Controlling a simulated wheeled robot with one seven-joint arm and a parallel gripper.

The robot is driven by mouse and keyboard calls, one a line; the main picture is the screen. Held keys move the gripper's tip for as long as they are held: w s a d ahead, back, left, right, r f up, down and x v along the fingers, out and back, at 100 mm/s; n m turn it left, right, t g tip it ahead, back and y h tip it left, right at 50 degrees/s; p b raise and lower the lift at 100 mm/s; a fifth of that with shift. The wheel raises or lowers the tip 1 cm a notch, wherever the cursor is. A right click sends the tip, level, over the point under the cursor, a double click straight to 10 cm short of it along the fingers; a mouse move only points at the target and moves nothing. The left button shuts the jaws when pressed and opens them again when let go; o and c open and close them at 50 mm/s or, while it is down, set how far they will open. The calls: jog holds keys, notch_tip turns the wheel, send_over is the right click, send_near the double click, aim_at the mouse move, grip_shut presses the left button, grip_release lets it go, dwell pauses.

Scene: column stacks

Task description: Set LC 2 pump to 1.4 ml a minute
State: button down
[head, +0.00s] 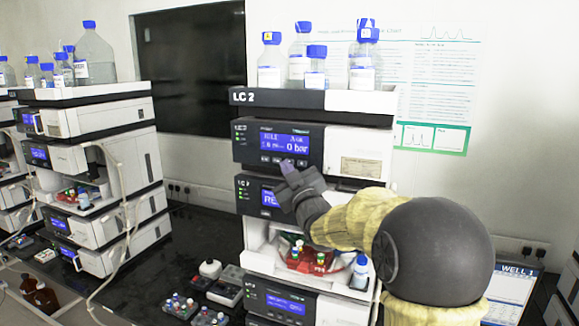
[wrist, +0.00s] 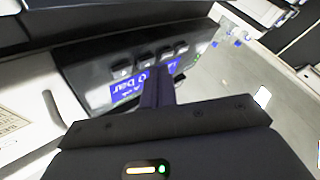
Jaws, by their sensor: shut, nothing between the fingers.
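The LC 2 stack stands in the middle of the head view, with its name on the top tray's front (head: 250,97). Its pump module (head: 315,140) has a blue display (head: 284,143) that appears to read IDLE and 0 bar; the flow figure is too small to read surely. A row of small buttons (head: 270,159) lies under the display. The buttons (wrist: 148,58) and part of the display (wrist: 125,92) also show in the wrist view, turned over. My gripper (head: 285,166) is shut and empty, its fingertips (wrist: 165,72) close to the button row. I cannot tell whether they touch a button.
Blue-capped bottles (head: 297,62) stand in the tray on top. Below the pump is another module with a display (head: 268,199), then an open bay with a red vial tray (head: 308,262). A similar stack (head: 95,135) stands to the left. Vials (head: 180,303) are on the black bench.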

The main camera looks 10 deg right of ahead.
jog(key=shift+s+a, duration=0.25)
jog(key=shift+s, duration=0.05)
jog(key=s+a+b, duration=0.1)
jog(key=s+b, duration=0.1)
jog(key=s+a+b, duration=0.1)
jog(key=s+a, duration=0.1)
jog(key=shift+b, duration=0.4)
dwell(0.4)
dwell(2.2)
